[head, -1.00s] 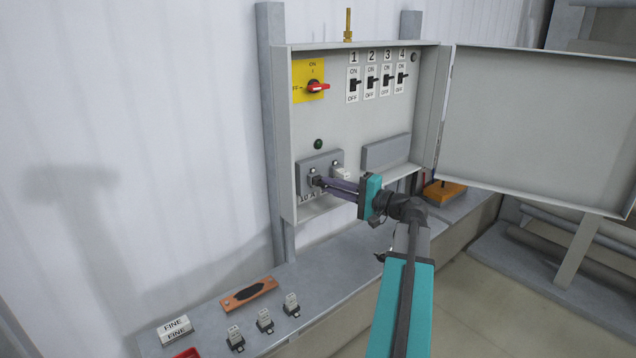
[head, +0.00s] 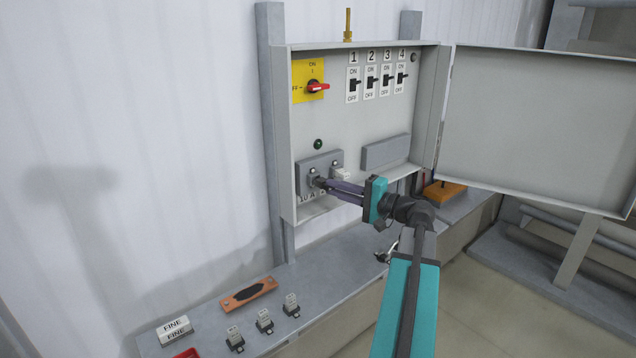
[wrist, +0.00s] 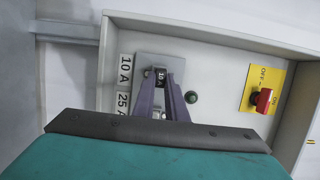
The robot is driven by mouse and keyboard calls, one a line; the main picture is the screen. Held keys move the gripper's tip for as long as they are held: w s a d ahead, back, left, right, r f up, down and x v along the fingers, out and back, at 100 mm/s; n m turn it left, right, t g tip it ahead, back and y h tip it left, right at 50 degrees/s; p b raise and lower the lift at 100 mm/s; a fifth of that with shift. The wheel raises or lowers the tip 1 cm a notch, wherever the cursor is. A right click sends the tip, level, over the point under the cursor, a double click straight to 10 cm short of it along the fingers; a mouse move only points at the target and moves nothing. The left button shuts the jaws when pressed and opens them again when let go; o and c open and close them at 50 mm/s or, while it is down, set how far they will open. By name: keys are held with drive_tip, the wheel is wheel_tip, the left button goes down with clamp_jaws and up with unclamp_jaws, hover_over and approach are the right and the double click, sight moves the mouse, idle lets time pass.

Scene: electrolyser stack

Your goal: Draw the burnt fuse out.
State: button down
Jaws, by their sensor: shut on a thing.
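My gripper (head: 318,183) is at the grey fuse block (head: 304,166), low on the left inside the open cabinet. In the wrist view its two purple fingers (wrist: 161,84) are shut on a small dark fuse marked 10 A (wrist: 160,74). The fuse is in front of the block, beside the 10 A label (wrist: 125,70). The fingers hide much of it, and I cannot tell whether its contacts are still in the socket. A pale fuse (head: 341,174) sits at the block's right position, right of my fingertips.
The cabinet door (head: 540,125) stands open to the right. A red-handled switch (head: 317,87) and several breakers (head: 371,83) are above.

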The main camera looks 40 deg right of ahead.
drive_tip(key=shift+s, duration=0.15)
drive_tip(key=shift+s+a, duration=0.15)
drive_tip(key=shift+s, duration=1.7)
